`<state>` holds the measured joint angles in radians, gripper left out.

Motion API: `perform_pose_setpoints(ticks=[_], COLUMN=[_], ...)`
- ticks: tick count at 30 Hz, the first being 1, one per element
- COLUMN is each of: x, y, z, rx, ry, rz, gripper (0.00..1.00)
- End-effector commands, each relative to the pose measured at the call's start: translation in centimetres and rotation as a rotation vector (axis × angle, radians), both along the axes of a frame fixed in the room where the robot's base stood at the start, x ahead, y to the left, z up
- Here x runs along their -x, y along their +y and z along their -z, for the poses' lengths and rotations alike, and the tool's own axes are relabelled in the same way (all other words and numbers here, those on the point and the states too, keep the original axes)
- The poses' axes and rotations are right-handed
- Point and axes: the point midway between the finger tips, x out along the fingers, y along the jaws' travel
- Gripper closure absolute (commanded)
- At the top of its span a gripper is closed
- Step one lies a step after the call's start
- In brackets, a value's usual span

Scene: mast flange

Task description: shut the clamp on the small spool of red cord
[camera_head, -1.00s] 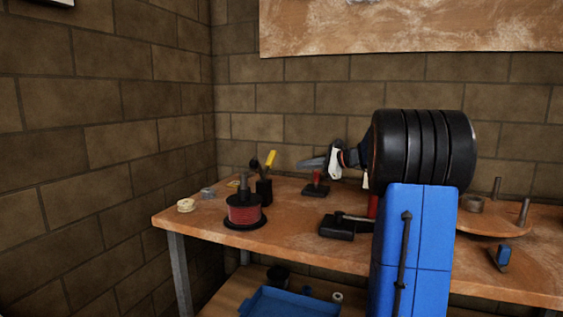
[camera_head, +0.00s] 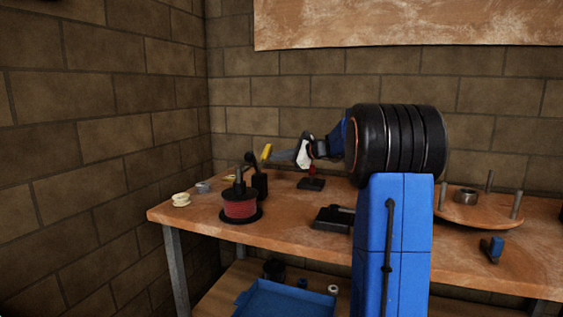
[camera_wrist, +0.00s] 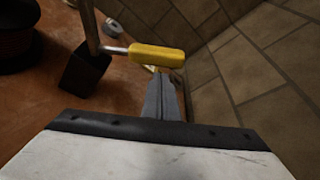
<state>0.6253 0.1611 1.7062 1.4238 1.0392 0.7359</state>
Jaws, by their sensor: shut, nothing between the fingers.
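The small spool of red cord (camera_head: 240,208) stands on the bench on a dark round base. Its dark edge and some red also show at the upper left of the wrist view (camera_wrist: 14,42). Just behind it is what looks like the clamp, with a black block (camera_head: 260,184), a metal rod and a yellow handle (camera_head: 266,152). In the wrist view the yellow handle (camera_wrist: 157,57) lies across, just beyond my fingertips. My gripper (camera_head: 274,155) is shut and empty, its tips (camera_wrist: 160,76) close to the handle. I cannot tell whether they touch it.
Cream (camera_head: 181,200) and grey (camera_head: 203,187) rolls lie left on the bench. A small black-based, red-topped device (camera_head: 311,183) and a black block with a rod (camera_head: 333,217) stand to the right. A brick wall (camera_wrist: 250,70) is close behind. A blue tray (camera_head: 285,300) is below.

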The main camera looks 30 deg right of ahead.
Motion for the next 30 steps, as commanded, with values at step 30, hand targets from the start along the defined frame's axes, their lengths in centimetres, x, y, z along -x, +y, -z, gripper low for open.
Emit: perform_pose_setpoints(ticks=[30], x=[1.1], y=[1.3], z=[-2.5], rx=[0.158], ry=[-0.124], rz=[-0.001], gripper=[1.00])
